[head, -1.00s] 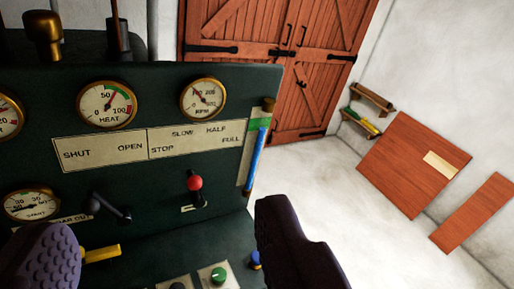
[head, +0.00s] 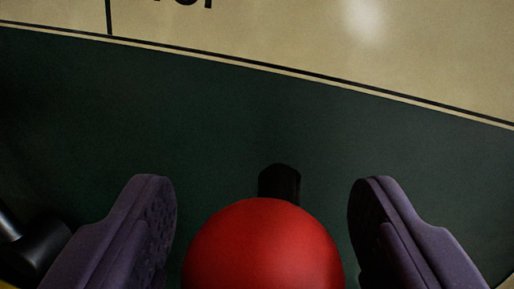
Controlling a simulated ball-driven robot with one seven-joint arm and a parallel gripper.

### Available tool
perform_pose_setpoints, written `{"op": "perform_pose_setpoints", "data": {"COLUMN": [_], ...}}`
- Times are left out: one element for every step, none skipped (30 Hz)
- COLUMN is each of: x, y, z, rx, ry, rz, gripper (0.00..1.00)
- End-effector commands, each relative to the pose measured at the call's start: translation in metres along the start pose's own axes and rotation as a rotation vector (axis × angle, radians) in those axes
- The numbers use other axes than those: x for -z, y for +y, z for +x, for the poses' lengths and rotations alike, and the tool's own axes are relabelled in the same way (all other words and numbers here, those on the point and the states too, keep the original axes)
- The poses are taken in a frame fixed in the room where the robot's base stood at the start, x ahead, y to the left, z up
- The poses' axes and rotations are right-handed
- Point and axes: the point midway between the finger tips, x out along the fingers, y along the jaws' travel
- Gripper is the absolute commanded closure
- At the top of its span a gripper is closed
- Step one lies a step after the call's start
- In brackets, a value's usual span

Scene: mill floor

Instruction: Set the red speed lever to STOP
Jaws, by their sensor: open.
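The red ball knob (head: 264,250) of the speed lever fills the lower middle of the view, with part of its dark stem (head: 280,182) showing above it. My gripper (head: 262,190) is open, with one purple finger on each side of the knob. A gap shows between the knob and each finger, wider at the tips. The cream label plate (head: 300,35) runs along the top; only the bottoms of a few letters show at its upper left, so the lever's marked position cannot be read here.
The dark green panel (head: 200,110) lies close behind the lever and is bare between the fingers and the label plate. A black handle part (head: 35,255) is at the lower left, close to the left finger.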

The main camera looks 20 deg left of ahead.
Motion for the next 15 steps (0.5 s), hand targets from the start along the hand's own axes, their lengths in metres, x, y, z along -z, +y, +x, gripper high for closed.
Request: {"op": "perform_pose_setpoints", "data": {"x": [-0.001,-0.001,-0.001,0.000,0.000,0.000,0.000,0.000,0.001,0.001,0.001,0.001,0.001,0.001,0.001], "y": [0.000,0.000,0.000,0.000,0.000,0.001,0.001,0.001,0.001,0.001,0.001,0.001,0.001,0.001,0.001], "z": [0.006,0.009,0.012,0.014,0.015,0.016,0.016,0.017,0.016,0.016,0.016,0.016,0.016,0.016,0.016], "rx": [0.000,-0.001,-0.001,-0.001,-0.001,-0.002,-0.002,-0.002,-0.002,-0.002,-0.002,-0.002,-0.002,-0.002,-0.002], "ry": [0.001,0.000,0.000,0.000,0.000,0.000,0.000,-0.001,-0.001,-0.001,-0.001,-0.001,-0.001,-0.001,-0.001], "rz": [0.000,-0.001,-0.001,-0.001,-0.001,-0.001,-0.001,-0.001,-0.001,-0.001,-0.001,-0.001,-0.001,-0.001,-0.001], "gripper": [0.31,0.31,0.31,0.31,0.31,0.31,0.31,0.31,0.31,0.31,0.31,0.31,0.36,0.43,0.52]}}
